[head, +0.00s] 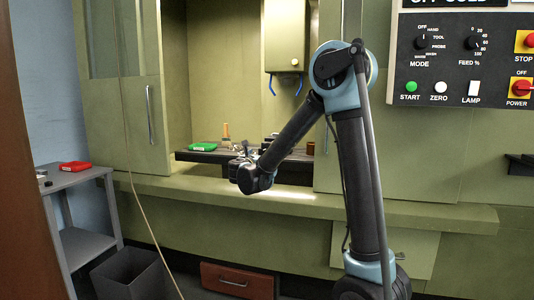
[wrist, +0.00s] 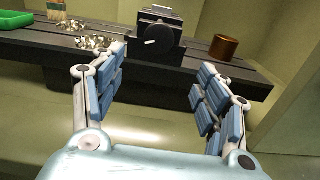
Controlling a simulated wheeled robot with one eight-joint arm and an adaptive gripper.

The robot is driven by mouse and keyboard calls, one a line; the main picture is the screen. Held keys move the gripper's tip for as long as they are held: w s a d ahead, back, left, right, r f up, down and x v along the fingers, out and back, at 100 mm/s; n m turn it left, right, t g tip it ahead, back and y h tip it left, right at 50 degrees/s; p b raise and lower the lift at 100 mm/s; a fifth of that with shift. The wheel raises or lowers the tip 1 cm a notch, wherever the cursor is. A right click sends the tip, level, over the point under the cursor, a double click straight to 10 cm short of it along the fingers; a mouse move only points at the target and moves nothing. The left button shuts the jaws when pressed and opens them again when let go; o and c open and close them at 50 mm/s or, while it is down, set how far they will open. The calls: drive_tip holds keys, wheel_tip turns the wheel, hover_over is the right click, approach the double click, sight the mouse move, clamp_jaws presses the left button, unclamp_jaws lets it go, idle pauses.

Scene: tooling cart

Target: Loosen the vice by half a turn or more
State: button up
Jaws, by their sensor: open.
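The vice (wrist: 157,27) is a dark block standing on the slotted machine table, in the upper middle of the wrist view. A short pale handle or bar (wrist: 151,42) shows on its near face, slightly tilted. My gripper (wrist: 163,62) is open and empty, its two blue-padded fingers spread wide. The vice shows beyond and between the fingertips, apart from them. In the head view my gripper (head: 243,150) is inside the machine opening, over the near side of the table. There the vice is mostly hidden behind my arm, and its jaws are too small to read.
On the machine table (wrist: 258,83) are a green tray (wrist: 14,20), metal shavings (wrist: 95,42), a brush-like item (wrist: 57,7) and a brown cylinder (wrist: 224,47) right of the vice. The control panel (head: 463,60) hangs at right. A side table (head: 78,178) stands at left.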

drive_tip(key=w+d+m, duration=0.1)
drive_tip(key=w+m, duration=0.5)
drive_tip(key=m, duration=1)
drive_tip(key=w+d+m, duration=0.1)
drive_tip(key=w+m, duration=0.6)
drive_tip(key=m, duration=1)
drive_tip(key=shift+w+d+r, duration=0.1)
drive_tip(key=c, duration=1)
